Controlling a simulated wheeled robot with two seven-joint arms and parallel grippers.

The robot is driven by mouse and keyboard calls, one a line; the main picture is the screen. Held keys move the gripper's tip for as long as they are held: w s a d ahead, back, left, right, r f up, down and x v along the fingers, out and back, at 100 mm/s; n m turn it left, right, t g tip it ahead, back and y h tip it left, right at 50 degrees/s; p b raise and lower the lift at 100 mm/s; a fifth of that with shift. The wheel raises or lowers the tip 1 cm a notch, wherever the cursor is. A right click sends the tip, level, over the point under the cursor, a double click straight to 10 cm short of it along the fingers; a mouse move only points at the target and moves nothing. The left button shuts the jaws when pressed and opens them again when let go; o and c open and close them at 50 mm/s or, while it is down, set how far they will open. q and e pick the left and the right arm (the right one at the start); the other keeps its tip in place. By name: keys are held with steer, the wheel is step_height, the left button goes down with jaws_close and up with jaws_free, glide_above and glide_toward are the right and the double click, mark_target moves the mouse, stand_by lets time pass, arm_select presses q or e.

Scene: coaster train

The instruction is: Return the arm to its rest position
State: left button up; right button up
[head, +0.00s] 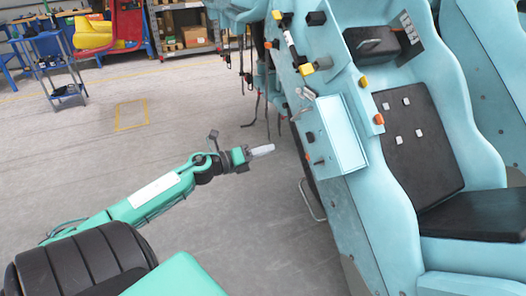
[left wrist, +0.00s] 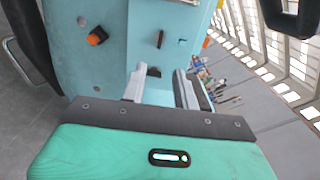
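My left arm (head: 150,196) reaches in from the lower left in the head view, over the grey floor. My left gripper (head: 262,151) is at its end, pointing right toward the side of the light-blue coaster train car (head: 350,215), with a visible gap to it. In the left wrist view the two grey fingers (left wrist: 160,92) stand apart with nothing between them, and the car's blue side (left wrist: 95,65) lies beyond. My right gripper is in neither view.
The car has a tray-like box (head: 340,135), orange and yellow knobs and black seats (head: 418,140). Cables (head: 256,105) hang by its far end. A blue cart (head: 55,65), a shelf (head: 185,28) and a red-and-yellow seat (head: 110,28) stand at the back. The floor left of the car is clear.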

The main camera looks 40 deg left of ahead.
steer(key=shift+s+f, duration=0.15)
